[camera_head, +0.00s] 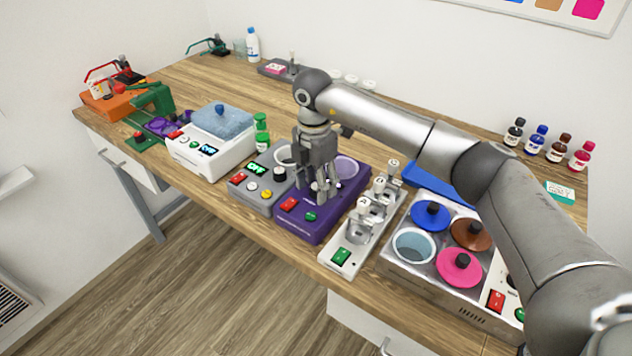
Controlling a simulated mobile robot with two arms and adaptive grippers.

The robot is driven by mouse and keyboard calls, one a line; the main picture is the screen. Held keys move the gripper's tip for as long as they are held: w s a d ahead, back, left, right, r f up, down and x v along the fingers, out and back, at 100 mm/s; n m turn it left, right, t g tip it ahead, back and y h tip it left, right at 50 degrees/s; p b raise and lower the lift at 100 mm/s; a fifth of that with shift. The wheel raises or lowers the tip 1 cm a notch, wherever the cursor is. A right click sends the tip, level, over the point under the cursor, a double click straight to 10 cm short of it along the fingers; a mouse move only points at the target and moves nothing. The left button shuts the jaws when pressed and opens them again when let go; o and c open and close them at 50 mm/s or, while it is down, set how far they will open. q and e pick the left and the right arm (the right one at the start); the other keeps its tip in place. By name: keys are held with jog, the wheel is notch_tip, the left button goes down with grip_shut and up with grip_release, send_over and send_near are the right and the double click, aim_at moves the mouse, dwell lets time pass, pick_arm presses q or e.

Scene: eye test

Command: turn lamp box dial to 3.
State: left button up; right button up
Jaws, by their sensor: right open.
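My right gripper (326,190) is open and points down over the purple box (342,212) in the middle of the bench. Its fingers are close above the box top, behind a red button (288,204) and a green button (311,216). A pale purple disc (346,168) shows on the box behind the fingers. I cannot read a label that says which unit is the lamp box. Any dial under the fingers is hidden, and no scale numbers are legible. My left gripper is not in view.
A grey box (262,205) with a green display and dark knob stands close left. A white rack (345,257) stands close right, then a metal bath (407,270) with coloured lids. A white unit (205,156) with a blue top is farther left.

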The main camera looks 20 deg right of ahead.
aim_at(315, 185)
notch_tip(315, 185, up, 12)
jog(key=shift+w, duration=0.2)
dwell(0.4)
jog(key=shift+a, duration=0.1)
